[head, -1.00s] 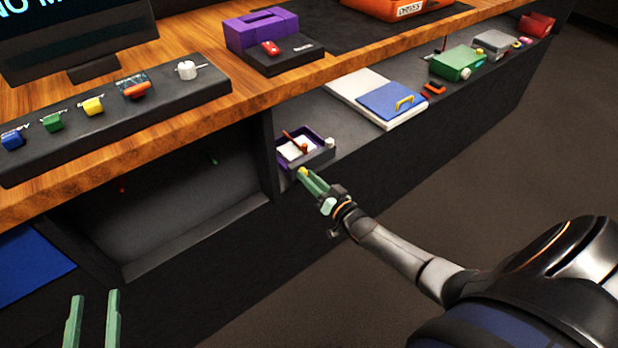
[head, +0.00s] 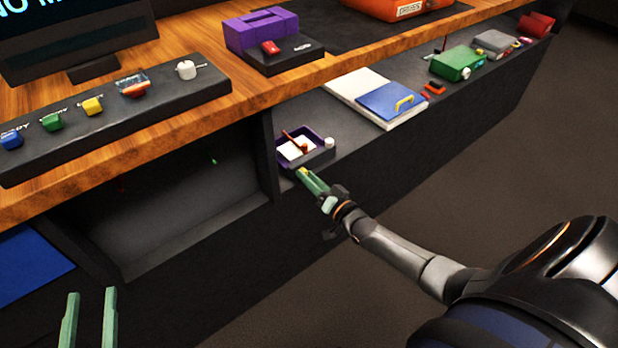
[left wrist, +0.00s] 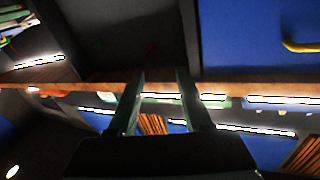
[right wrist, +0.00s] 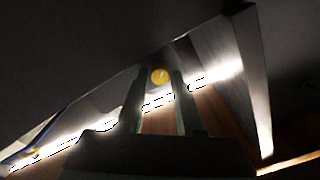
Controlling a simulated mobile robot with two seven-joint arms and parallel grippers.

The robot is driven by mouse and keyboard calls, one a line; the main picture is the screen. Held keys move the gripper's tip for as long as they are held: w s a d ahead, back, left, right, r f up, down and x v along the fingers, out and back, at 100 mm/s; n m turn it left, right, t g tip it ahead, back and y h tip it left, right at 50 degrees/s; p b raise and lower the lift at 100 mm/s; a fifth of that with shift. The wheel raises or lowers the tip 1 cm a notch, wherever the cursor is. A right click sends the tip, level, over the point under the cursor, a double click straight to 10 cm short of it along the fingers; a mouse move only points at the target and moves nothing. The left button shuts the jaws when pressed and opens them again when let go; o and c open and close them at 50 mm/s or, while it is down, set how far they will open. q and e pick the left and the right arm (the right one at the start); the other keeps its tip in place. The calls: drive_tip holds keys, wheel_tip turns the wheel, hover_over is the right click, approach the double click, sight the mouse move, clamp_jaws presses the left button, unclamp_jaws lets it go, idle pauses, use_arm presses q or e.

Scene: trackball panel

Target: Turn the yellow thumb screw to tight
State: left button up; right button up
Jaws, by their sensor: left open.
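The yellow thumb screw (right wrist: 159,76) is a small round yellow disc with a mark across its face in the right wrist view. In the head view a bit of yellow (head: 303,171) shows at the tips of my right gripper (head: 311,178). In the right wrist view the fingers of my right gripper (right wrist: 158,78) stand on either side of the screw, with a dark gap on each side. I cannot tell how deep the tips reach. My left gripper (head: 90,292) is open and empty at the lower left, far from the screw.
A purple tray (head: 285,158) with a small white knob (head: 329,143) beside it sits on the shelf just above my right gripper. A switch panel (head: 60,157) lies on the wooden desk. A blue folder (head: 385,100) lies farther right. The floor in front is clear.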

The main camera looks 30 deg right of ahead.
drive_tip(key=o, duration=0.3)
drive_tip(key=shift+s, duration=0.1)
use_arm(q)
drive_tip(key=s+f+n+g+y+p, duration=0.1)
drive_tip(key=s+f+g, duration=0.2)
drive_tip(key=f, duration=0.6)
drive_tip(key=s+f+n+g+y+p, duration=0.1)
drive_tip(key=s+f+g, duration=0.3)
drive_tip(key=f, duration=0.4)
drive_tip(key=shift+s+f+g+p, duration=0.15)
drive_tip(key=shift+f+g+p, duration=0.2)
drive_tip(key=shift+g+p, duration=0.3)
use_arm(e)
drive_tip(key=s, duration=0.8)
drive_tip(key=s+d, duration=0.1)
drive_tip(key=s, duration=0.3)
drive_tip(key=shift+s, duration=0.15)
